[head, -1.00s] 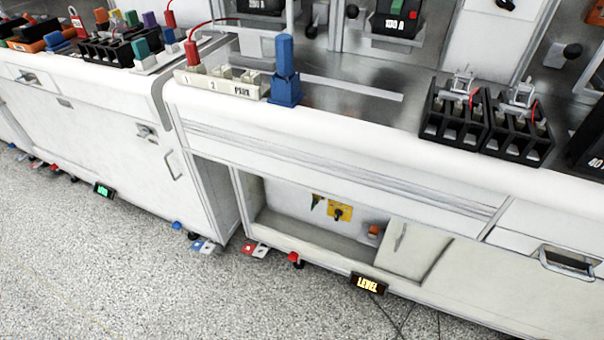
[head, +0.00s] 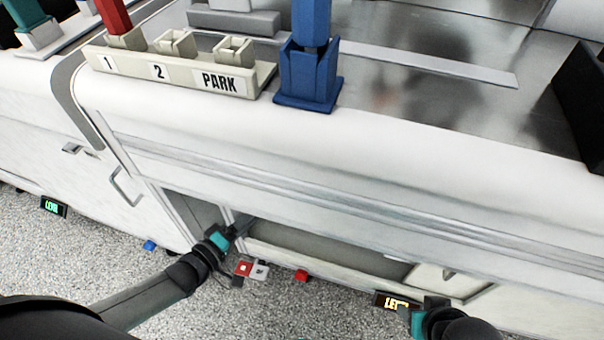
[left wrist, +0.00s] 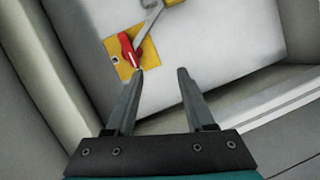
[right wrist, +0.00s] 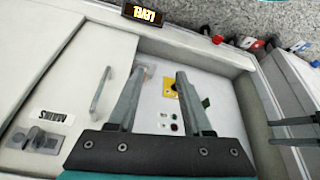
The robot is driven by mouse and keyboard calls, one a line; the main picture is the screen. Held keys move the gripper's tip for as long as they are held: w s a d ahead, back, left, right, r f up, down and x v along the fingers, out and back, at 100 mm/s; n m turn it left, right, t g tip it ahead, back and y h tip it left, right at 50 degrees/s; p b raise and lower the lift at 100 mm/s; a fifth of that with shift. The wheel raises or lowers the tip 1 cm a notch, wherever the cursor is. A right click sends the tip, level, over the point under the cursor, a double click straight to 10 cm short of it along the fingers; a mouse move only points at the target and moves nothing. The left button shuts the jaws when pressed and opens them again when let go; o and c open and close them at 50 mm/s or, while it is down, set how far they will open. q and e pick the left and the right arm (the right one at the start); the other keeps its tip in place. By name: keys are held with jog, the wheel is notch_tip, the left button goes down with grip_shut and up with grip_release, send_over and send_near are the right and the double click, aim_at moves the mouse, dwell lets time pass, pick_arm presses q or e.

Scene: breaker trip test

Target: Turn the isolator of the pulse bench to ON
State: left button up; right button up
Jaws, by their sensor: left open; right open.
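In the left wrist view a red handle (left wrist: 127,50) sits on a yellow plate (left wrist: 149,52) on a pale panel, and looks like the isolator. A grey bent piece (left wrist: 150,17) shows beside it. My left gripper (left wrist: 160,72) is open and empty, its left fingertip appearing close to the plate's lower edge; contact cannot be told. In the head view my left gripper (head: 246,224) reaches into the open bay under the bench. My right gripper (right wrist: 161,74) is open, facing the bay, where a yellow plate (right wrist: 171,84) shows between its fingers. In the head view the plates are hidden.
A cabinet door with a handle (right wrist: 102,90) stands beside the bay. A lit LEVEL sign (right wrist: 142,14) and floor pedals (head: 243,268) line the bench foot. A blue post (head: 308,75) and a PARK rack (head: 222,83) stand on top. The bench front overhangs the bay.

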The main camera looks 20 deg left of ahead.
pick_arm(q)
jog(key=w+d+r+b, duration=0.1)
jog(key=w+d+b, duration=0.1)
jog(key=w, duration=0.2)
jog(key=w+d+r+n+t+h+b, duration=0.1)
jog(key=w+d+b, duration=0.1)
jog(key=w, duration=0.3)
jog(key=w+d+r+n+h+b, duration=0.1)
jog(key=w+d+b, duration=0.2)
jog(key=w, duration=0.1)
jog(key=shift+w+d+r, duration=0.2)
jog(key=shift+r, duration=0.05)
jog(key=shift+w+d+b, duration=0.2)
jog(key=shift+w+b, duration=0.1)
jog(key=shift+w, duration=0.2)
pick_arm(e)
jog(key=w+a+r+t+y, duration=0.3)
jog(key=a+r+t+y, duration=0.2)
jog(key=a+t, duration=0.6)
jog(key=shift+w+r+y, duration=0.3)
jog(key=shift+w+r, duration=0.05)
jog(key=shift+r, duration=0.65)
pick_arm(q)
jog(key=shift+c, duration=0.4)
